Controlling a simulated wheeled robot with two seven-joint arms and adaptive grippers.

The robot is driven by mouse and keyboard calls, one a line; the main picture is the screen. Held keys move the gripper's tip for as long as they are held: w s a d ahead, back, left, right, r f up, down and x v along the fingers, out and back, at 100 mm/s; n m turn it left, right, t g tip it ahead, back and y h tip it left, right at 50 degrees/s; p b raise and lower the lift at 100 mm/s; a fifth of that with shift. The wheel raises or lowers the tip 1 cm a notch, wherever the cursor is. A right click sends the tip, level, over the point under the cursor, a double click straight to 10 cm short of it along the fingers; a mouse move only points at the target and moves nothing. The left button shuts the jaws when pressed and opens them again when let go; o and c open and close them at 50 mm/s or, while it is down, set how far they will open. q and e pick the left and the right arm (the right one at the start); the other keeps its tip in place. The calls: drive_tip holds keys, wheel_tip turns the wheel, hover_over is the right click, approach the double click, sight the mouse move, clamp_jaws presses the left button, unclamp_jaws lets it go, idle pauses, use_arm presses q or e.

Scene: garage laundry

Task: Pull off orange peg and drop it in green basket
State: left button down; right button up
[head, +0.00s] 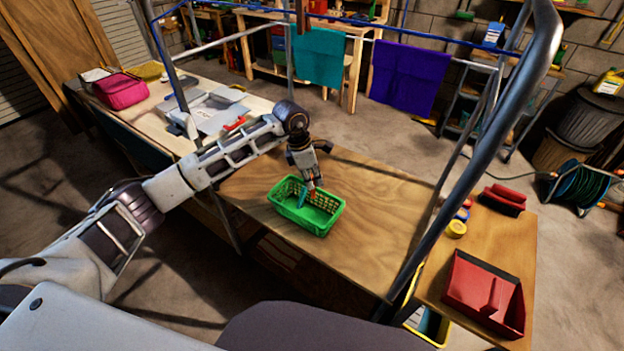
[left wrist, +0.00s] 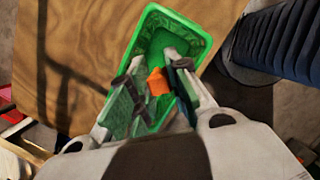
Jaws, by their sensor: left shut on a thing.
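The green basket (head: 330,223) stands on the wooden tabletop and shows from above in the left wrist view (left wrist: 160,20). My left gripper (head: 309,184) points down over the basket, its fingertips at about rim level. It is shut on the orange peg (head: 312,192), which shows between the fingers in the left wrist view (left wrist: 157,82). The fingers hide part of the peg. A teal piece (head: 302,198) shows close beside the peg; I cannot tell whether it lies in the basket or touches the fingers. My right gripper is in neither view.
A blue rail (head: 400,32) behind the table carries a teal cloth (head: 318,57) and a purple cloth (head: 408,78). A thick metal post (head: 470,165) rises at the table's right. A red bin (head: 484,292) stands on the right side table. The tabletop around the basket is clear.

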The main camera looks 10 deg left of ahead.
sight(313, 196)
use_arm(q)
drive_tip(key=shift+f, duration=0.25)
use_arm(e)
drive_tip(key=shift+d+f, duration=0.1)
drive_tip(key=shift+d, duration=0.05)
